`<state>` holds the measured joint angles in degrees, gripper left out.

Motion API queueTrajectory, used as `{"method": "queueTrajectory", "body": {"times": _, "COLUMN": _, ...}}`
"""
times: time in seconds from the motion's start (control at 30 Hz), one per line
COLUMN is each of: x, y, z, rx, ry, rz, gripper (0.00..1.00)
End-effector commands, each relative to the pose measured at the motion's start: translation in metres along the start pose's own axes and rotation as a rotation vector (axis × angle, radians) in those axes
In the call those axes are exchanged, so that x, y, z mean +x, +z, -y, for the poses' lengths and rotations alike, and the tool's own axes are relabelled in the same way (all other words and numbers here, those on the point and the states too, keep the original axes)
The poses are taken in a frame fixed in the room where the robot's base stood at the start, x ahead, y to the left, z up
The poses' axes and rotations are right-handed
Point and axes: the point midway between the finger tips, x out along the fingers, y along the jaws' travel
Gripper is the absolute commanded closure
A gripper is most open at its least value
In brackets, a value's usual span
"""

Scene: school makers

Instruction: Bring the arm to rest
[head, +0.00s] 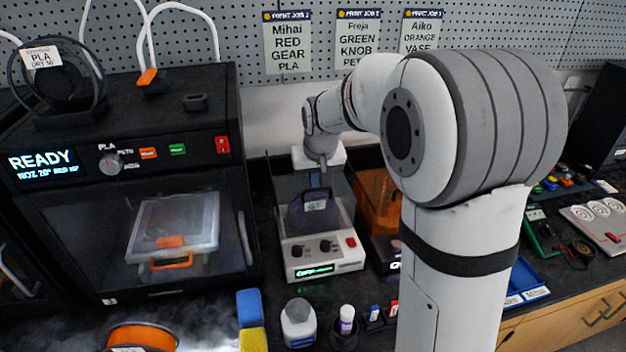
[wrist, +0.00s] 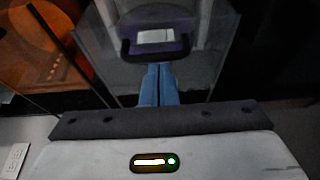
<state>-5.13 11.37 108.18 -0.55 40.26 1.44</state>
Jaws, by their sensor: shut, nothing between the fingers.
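My arm rises at the right in the head view and reaches back to my gripper (head: 322,172), above a clear-walled machine with a white front. In the wrist view my gripper (wrist: 158,68) has its two blue fingers together, with nothing between them. A dark purple spool-like thing (head: 312,217) with a pale label stands inside that machine. It also shows in the wrist view (wrist: 181,47), just beyond the fingertips. I cannot tell whether the fingertips touch it.
The machine (head: 325,270) has knobs and a red switch. A black printer (head: 125,240) reading READY stands left, with an orange spool (head: 142,337) in front. An orange-windowed box (head: 378,200) adjoins at right. Small bottles line the front. A blue tray (head: 527,283) lies right of my arm.

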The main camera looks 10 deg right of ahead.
Motion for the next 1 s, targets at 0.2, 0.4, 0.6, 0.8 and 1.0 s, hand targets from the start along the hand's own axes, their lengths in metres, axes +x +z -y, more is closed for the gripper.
{"method": "queueTrajectory", "body": {"times": 0.2, "x": -0.039, "y": -0.001, "z": -0.001, "rx": 0.000, "ry": 0.000, "rz": -0.003, "gripper": 1.00}}
{"method": "queueTrajectory", "body": {"times": 0.4, "x": -0.064, "y": -0.001, "z": -0.001, "rx": 0.000, "ry": 0.000, "rz": -0.003, "gripper": 1.00}}
{"method": "queueTrajectory", "body": {"times": 0.6, "x": -0.080, "y": 0.027, "z": -0.006, "rx": 0.007, "ry": 0.003, "rz": 0.011, "gripper": 1.00}}
{"method": "queueTrajectory", "body": {"times": 0.8, "x": -0.099, "y": 0.112, "z": -0.018, "rx": 0.028, "ry": 0.012, "rz": 0.052, "gripper": 1.00}}
{"method": "queueTrajectory", "body": {"times": 1.0, "x": -0.104, "y": 0.202, "z": -0.025, "rx": 0.049, "ry": 0.019, "rz": 0.096, "gripper": 1.00}}
